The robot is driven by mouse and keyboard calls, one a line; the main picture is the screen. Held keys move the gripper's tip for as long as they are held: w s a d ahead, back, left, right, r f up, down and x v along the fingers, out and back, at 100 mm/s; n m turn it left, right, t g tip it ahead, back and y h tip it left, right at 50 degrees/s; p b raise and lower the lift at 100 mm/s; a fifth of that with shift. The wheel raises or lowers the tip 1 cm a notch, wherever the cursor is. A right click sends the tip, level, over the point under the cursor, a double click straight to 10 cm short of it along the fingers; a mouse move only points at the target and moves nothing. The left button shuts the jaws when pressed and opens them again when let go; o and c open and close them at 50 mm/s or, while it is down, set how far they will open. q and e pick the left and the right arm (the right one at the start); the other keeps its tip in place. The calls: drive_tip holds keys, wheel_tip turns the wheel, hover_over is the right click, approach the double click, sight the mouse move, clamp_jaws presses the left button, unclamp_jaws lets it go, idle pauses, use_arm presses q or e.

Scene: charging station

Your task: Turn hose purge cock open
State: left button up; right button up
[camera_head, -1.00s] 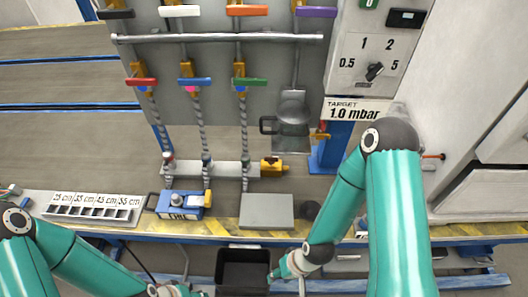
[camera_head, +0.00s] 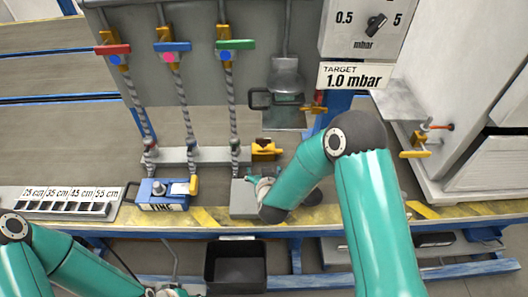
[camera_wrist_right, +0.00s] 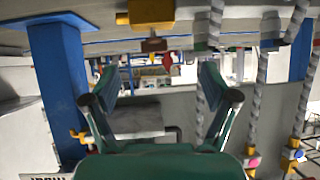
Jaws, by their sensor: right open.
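A yellow cock with a dark brown part (camera_head: 265,150) sits at the right end of the grey hose manifold (camera_head: 175,157); I take it for the purge cock. It also shows at the top of the right wrist view (camera_wrist_right: 152,15), which looks upside down. My right gripper (camera_head: 258,188) is just in front of and below it, over the grey block on the bench. In the right wrist view its fingers (camera_wrist_right: 158,78) are spread and hold nothing. My left gripper (camera_head: 170,292) shows only partly at the bottom edge, so its opening is unclear.
Three twisted hoses run up to valves with red (camera_head: 113,49), blue (camera_head: 172,46) and green (camera_head: 235,44) handles. A blue device (camera_head: 163,195) stands left of the grey block (camera_head: 243,197). A black bin (camera_head: 235,265) is below the bench edge. A blue post stands at the right.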

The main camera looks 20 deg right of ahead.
sight(263, 140)
use_arm(q)
wheel_tip(263, 140, down, 2)
drive_tip(key=shift+f+b, duration=0.15)
drive_tip(key=shift+b, duration=0.35)
use_arm(e)
drive_tip(key=shift+t+h, duration=0.6)
drive_tip(key=shift+h, duration=0.1)
drive_tip(key=r+x, duration=0.1)
drive_tip(key=x, duration=0.5)
drive_tip(key=r+x, duration=0.1)
drive_tip(key=x, duration=0.5)
drive_tip(key=w+r+x, duration=0.1)
drive_tip(key=x, duration=0.5)
drive_tip(key=shift+w+d, duration=0.2)
drive_tip(key=shift+d, duration=0.05)
